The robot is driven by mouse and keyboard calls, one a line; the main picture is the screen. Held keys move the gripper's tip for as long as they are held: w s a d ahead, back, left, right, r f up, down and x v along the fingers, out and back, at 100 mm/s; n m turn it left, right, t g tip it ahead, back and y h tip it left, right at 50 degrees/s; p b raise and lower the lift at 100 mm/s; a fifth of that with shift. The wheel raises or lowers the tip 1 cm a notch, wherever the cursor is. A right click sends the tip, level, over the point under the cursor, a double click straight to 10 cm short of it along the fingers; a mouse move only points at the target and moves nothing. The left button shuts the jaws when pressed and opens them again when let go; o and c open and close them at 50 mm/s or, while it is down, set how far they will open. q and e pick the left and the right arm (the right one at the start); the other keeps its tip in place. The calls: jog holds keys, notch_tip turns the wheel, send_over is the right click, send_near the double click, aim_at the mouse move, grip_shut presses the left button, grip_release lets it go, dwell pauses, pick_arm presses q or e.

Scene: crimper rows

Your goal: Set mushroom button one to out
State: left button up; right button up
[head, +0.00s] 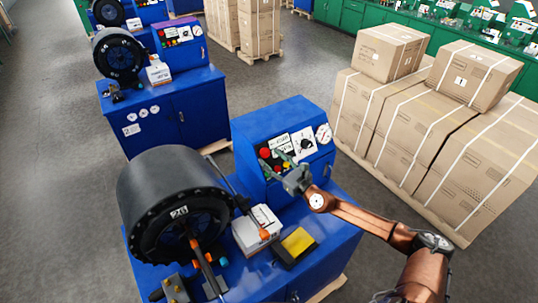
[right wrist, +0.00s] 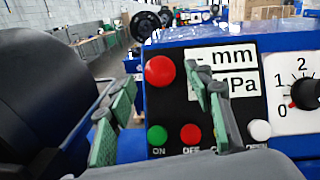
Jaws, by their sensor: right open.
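The red mushroom button (right wrist: 160,71) is at the upper left of the blue control panel. In the head view the same button (head: 264,153) sits left of my right gripper (head: 281,164). In the right wrist view my right gripper (right wrist: 162,97) has its green-padded fingers apart, one either side of the button's column, with nothing between them. The fingers look nearer the camera than the button, and I cannot see contact. Whether the button is in or out is not clear. My left gripper is not in view.
Below the mushroom button are a green button (right wrist: 157,135), a red button (right wrist: 190,134) and a white button (right wrist: 259,130). A black dial (right wrist: 306,94) is at right. A large black crimper head (head: 150,205) and a white box (head: 256,229) stand nearby. Strapped cartons (head: 440,135) are at right.

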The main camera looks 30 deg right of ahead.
jog(key=shift+x, duration=1.05)
grip_shut()
